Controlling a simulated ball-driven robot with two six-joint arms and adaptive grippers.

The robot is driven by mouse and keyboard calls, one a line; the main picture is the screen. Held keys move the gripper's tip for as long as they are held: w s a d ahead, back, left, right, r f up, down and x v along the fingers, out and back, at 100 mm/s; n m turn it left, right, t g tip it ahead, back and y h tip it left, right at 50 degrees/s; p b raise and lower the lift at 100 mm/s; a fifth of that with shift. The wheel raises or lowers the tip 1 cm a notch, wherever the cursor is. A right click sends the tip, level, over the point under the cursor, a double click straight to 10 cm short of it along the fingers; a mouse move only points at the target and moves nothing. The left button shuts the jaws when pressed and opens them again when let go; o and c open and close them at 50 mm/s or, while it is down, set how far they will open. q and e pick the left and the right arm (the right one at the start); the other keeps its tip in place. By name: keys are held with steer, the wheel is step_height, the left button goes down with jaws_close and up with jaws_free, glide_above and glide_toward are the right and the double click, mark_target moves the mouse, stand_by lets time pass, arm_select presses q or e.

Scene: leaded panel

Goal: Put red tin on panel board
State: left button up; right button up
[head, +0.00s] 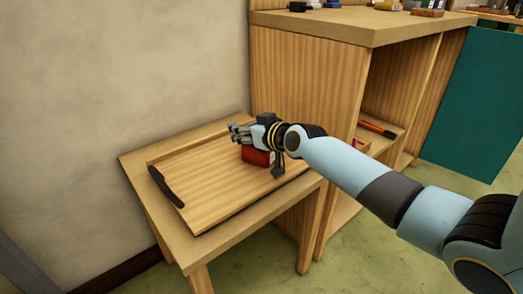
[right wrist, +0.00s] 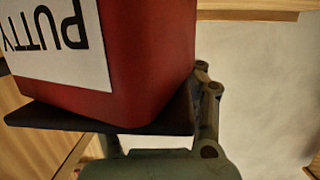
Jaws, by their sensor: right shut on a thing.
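A red tin (head: 257,156) is at the right part of the wooden panel board (head: 217,190), which lies on a small wooden table. In the right wrist view the tin (right wrist: 150,60) fills the upper left, with a white label reading "PUTTY" upside down. My right gripper (head: 255,140) is shut on the tin from above and partly hides it. A dark finger pad shows against the tin in the right wrist view. I cannot tell whether the tin's base touches the board. My left gripper is not in view.
The small table (head: 138,166) stands against a plain wall. A taller wooden workbench (head: 305,75) stands behind and right, with small items on top and an orange-handled tool (head: 377,129) on its shelf. A black handle (head: 165,187) edges the board's left. The board's left part is clear.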

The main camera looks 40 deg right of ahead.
steer(key=o, duration=1.3)
steer(key=shift+c, duration=0.2)
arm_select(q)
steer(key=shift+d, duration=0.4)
arm_select(e)
steer(key=shift+o, duration=0.3)
steer(key=shift+o, duration=0.4)
steer(key=shift+o, duration=1.4)
arm_select(q)
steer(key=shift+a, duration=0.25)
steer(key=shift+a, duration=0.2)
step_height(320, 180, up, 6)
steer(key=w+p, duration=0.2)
steer(key=p, duration=0.3)
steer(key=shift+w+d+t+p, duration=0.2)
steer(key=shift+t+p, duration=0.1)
steer(key=shift+p, duration=0.1)
arm_select(e)
step_height(320, 180, up, 7)
